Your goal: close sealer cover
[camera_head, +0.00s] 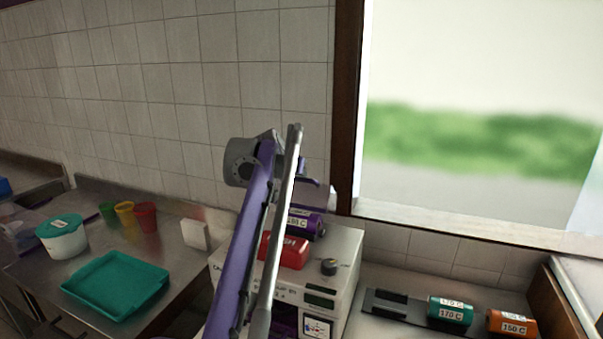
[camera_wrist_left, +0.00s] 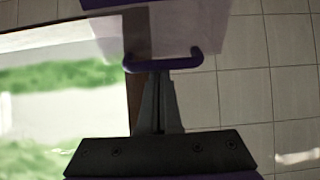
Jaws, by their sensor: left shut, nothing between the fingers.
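The sealer (camera_head: 341,257) is a white machine with a red block (camera_head: 293,255) marked PUSH and a black knob on top. Its cover (camera_head: 314,193) shows as a see-through purplish panel, raised and partly hidden behind my arm. In the left wrist view the cover (camera_wrist_left: 195,38) fills the top middle, with a purple handle bar (camera_wrist_left: 190,60) along its lower edge. My left gripper (camera_wrist_left: 158,78) is shut and empty, its fingertips at the handle; I cannot tell whether they touch. My purple and grey arm hides the gripper in the head view. My right gripper is not in view.
A purple roll (camera_head: 307,225) sits on the sealer. A teal tray (camera_head: 118,284), a lidded tub (camera_head: 62,237) and coloured cups stand on the left counter. Tiled wall and window are behind.

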